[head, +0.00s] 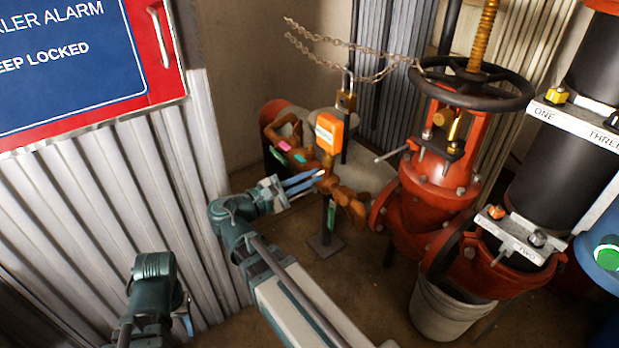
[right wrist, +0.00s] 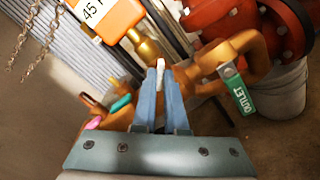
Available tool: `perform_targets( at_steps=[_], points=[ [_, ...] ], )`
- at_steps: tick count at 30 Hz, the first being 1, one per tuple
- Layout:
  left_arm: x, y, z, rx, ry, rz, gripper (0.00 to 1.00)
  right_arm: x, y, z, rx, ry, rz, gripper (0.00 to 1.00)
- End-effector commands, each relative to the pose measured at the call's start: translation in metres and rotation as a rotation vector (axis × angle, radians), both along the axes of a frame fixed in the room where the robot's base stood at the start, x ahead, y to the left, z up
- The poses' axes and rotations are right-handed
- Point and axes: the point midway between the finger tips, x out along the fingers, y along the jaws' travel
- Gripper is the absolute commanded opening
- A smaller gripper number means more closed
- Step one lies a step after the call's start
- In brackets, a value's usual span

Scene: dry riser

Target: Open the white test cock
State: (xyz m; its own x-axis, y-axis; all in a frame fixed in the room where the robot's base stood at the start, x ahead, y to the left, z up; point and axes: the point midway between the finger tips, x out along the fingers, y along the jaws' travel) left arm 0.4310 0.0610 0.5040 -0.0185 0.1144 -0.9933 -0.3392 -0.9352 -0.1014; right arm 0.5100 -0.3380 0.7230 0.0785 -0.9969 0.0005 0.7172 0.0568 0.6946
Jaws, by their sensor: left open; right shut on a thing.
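The white test cock (right wrist: 161,63) shows in the right wrist view as a small white handle tip between my right fingertips (right wrist: 160,70). Most of it is hidden by the fingers. My right gripper (head: 322,175) is shut on it, beside the bronze valve assembly (head: 350,203) and below the orange box (head: 328,133).
Pink (head: 284,146) and green (head: 300,158) handles sit close behind my right gripper. A green OUTLET handle (right wrist: 238,92) hangs to its right. A red gate valve (head: 430,190) with black handwheel, a bucket (head: 445,312) and hanging chains (head: 340,42) stand nearby. A corrugated wall (head: 110,200) bounds the left.

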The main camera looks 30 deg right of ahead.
Motion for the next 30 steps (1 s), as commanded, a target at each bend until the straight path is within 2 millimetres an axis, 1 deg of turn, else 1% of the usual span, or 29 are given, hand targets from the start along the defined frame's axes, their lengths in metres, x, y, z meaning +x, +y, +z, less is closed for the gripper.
perform_targets(
  at_steps=[3, 5, 18, 21, 24, 30],
  points=[
    [0.0, 0.0, -0.0003, 0.0, 0.0, 0.0, 0.5, -0.0005, 0.0005, -0.0013, 0.004, 0.006, 0.0, 0.0],
    [0.0, 0.0, -0.0003, 0.0, 0.0, 0.0, 0.5, -0.0005, 0.0005, -0.0013, 0.001, 0.041, 0.0, 0.0],
    [0.0, 0.0, -0.0003, 0.0, 0.0, 0.0, 0.5, -0.0006, 0.0005, -0.0013, -0.044, 0.628, 0.0, 0.0],
    [0.0, 0.0, -0.0003, 0.0, 0.0, 0.0, 0.5, -0.0006, 0.0005, -0.0014, -0.052, 0.729, 0.0, 0.0],
    [0.0, 0.0, -0.0004, 0.0, 0.0, 0.0, 0.5, -0.0006, 0.0005, -0.0014, -0.057, 0.784, 0.0, 0.0],
    [0.0, 0.0, -0.0003, 0.0, 0.0, 0.0, 0.5, -0.0006, 0.0005, -0.0014, -0.059, 0.798, 0.001, 0.0]
  ],
)
